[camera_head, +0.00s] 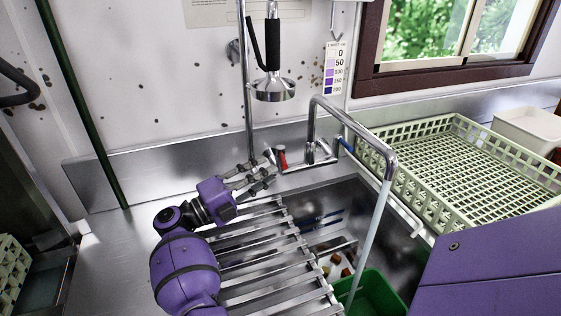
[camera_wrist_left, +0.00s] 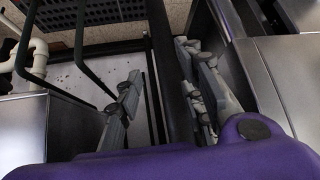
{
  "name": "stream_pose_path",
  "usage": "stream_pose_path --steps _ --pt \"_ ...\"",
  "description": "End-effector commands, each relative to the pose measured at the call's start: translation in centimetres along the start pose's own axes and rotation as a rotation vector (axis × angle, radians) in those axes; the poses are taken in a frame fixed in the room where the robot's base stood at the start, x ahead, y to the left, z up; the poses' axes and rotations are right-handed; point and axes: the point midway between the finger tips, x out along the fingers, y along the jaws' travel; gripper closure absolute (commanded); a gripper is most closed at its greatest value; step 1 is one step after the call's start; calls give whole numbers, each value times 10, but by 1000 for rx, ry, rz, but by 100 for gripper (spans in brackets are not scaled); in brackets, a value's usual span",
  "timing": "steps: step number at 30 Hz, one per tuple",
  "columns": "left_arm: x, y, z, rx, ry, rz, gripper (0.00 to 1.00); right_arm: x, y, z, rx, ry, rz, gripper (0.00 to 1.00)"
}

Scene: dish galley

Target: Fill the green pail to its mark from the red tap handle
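The red tap handle (camera_head: 282,158) is on the tap fitting behind the sink. My right gripper (camera_head: 262,174) is just in front of it and to its left, its fingers apart, with nothing seen between them. Water (camera_head: 369,235) runs from the curved spout (camera_head: 350,122) down toward the green pail (camera_head: 378,294), which stands in the sink at the bottom of the head view. The pail is partly cut off, and its mark and water level cannot be made out. My left gripper (camera_wrist_left: 160,65) is open in the left wrist view, with a dark post beyond its fingers.
A slatted metal rack (camera_head: 265,263) covers the sink's left part. Small brown bits lie in the basin. A spray head (camera_head: 273,90) hangs above the tap. A pale green dish rack (camera_head: 470,160) stands at the right. A dark green pole (camera_head: 82,105) leans at the left.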

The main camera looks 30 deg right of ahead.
Motion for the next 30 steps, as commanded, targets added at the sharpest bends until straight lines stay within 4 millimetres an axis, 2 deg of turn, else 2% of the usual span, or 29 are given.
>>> stream_pose_path --steps 3,9,19,20,26,30 --pt "-6 -1 -10 -2 12 -1 64 22 -6 0 5 4 -2 71" --pt "-11 -2 -13 -7 15 -3 64 44 -4 0 4 2 -1 71" --pt "-12 -2 -4 -7 -1 -4 64 49 -1 0 1 1 0 71" --pt "-12 -2 -5 -7 0 -3 64 49 -1 0 1 1 0 72" --pt "-11 -1 -10 -6 10 -2 64 49 -1 0 1 1 -1 98" --pt "-11 -1 -14 -6 16 -1 64 49 -1 0 1 1 0 100"
